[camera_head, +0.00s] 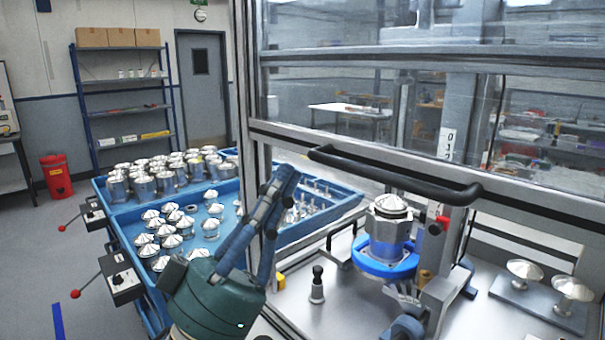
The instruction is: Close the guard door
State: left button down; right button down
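The guard door (420,120) is a clear sliding panel in a grey metal frame. A black bar handle (390,180) runs along its bottom rail. The door stands raised, with an open gap below the rail. My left gripper (284,178) is in front of the frame's left post, left of the handle and apart from it. Its two fingers point up and come together at the tips; it looks shut, with nothing visible between them. My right gripper is not in view.
Inside the enclosure, a machined housing (389,226) sits on a blue ring fixture (378,265). Domed parts stand on a plate (535,304) at right. Blue trays (125,236) of housings stand left of my gripper. A shelf (117,84) stands behind.

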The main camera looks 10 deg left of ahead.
pick_arm(q)
jog(key=w+d+r+p, duration=0.2)
jog(key=w, duration=0.1)
jog(key=w+d+r+p, duration=0.1)
jog(key=w, duration=0.1)
jog(key=shift+d+r+p, duration=0.2)
jog(key=shift+p, duration=0.2)
jog(key=shift+d+f, duration=0.1)
jog(key=shift+f, duration=0.55)
jog(key=b, duration=1)
send_near(317, 159)
jog(key=w+d+f, duration=0.2)
jog(key=d+f, duration=0.2)
jog(key=f, duration=0.2)
jog(key=shift+w, duration=0.35)
jog(key=shift+d, duration=0.1)
